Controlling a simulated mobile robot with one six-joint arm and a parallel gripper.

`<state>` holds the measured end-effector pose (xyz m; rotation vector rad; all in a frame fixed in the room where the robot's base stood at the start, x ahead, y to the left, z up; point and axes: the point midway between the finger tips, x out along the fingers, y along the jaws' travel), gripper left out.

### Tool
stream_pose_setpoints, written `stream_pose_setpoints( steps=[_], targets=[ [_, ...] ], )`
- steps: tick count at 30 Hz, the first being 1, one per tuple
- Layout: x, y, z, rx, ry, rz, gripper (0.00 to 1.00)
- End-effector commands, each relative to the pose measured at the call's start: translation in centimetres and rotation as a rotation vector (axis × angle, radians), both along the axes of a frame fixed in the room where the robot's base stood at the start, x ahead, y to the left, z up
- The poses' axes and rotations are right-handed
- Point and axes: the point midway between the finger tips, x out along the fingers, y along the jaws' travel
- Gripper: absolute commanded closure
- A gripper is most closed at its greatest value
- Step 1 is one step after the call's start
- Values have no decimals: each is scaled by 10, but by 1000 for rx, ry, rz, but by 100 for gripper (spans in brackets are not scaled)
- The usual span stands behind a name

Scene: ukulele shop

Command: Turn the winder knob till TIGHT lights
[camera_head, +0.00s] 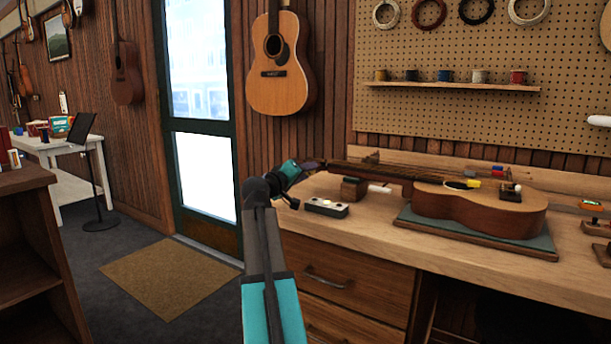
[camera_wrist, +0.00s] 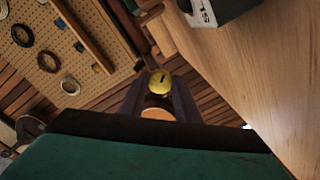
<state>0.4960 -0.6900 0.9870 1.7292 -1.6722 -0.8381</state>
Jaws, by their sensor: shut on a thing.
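My gripper (camera_wrist: 160,92) is shut on a small round yellow knob (camera_wrist: 160,79) with a dark mark on its face, seen between the two dark fingers in the wrist view. In the head view my gripper (camera_head: 304,168) is at the headstock end of the ukulele (camera_head: 478,206), and the knob cannot be made out there. The ukulele lies face up on a green mat, its neck on a wooden block (camera_head: 354,189). A small box (camera_head: 327,208) with round spots on its top stands below the headstock; its labels are too small to read. Part of a dark box (camera_wrist: 203,12) with a white marked face shows in the wrist view.
The wooden workbench (camera_head: 365,220) has bare top around the small box. A green mat (camera_head: 475,240) lies under the ukulele's body. Small coloured items lie along the bench's back. A pegboard (camera_head: 450,60) with a spool shelf (camera_head: 455,88) stands behind.

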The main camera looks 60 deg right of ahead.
Motion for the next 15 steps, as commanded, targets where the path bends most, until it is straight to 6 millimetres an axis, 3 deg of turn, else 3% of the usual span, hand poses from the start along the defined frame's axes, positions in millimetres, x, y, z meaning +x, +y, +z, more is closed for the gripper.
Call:
stream_pose_setpoints(
  steps=[6,7,8,15],
  targets=[
    [1,-1,4,-7,2,2,93],
    [1,-1,4,-7,2,2,69],
    [0,-1,4,-7,2,2,64],
    [0,0,2,-3,2,1,63]
  ],
)
